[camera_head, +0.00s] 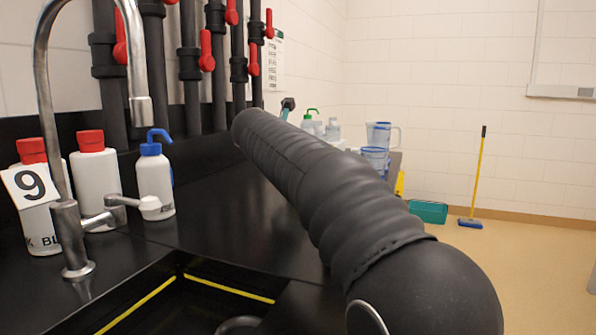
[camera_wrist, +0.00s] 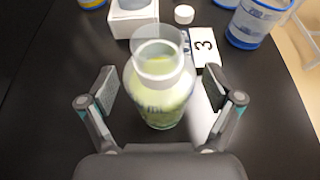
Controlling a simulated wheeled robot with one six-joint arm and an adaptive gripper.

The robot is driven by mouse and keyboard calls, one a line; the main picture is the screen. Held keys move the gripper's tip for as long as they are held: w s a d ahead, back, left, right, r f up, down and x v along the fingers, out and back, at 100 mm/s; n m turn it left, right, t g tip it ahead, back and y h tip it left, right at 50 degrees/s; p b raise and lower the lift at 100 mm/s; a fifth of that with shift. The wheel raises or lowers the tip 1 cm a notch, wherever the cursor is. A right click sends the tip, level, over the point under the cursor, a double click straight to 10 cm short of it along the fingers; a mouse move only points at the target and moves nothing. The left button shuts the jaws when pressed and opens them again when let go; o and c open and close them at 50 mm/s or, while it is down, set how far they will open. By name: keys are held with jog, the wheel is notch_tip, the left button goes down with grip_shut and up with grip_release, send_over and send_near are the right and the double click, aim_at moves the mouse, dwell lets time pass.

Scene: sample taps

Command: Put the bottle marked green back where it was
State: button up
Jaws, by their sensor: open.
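In the wrist view a clear bottle (camera_wrist: 160,98) with pale green colouring and an open, capless mouth stands upright on the black bench. Lettering on its side is too blurred to read. My gripper (camera_wrist: 162,87) is open, with one finger on each side of the bottle and a visible gap to both. A white round cap (camera_wrist: 184,14) lies on the bench beyond it. In the head view my arm hides the bottle and most of the gripper.
A card marked 3 (camera_wrist: 204,46), a white box (camera_wrist: 122,22) and a blue-based jug (camera_wrist: 247,27) stand close beyond the bottle. In the head view, white bottles (camera_head: 97,185), a tap (camera_head: 76,240) and a sink (camera_head: 190,305) are at left.

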jog(key=shift+r, duration=0.1)
jog(key=c, duration=1.6)
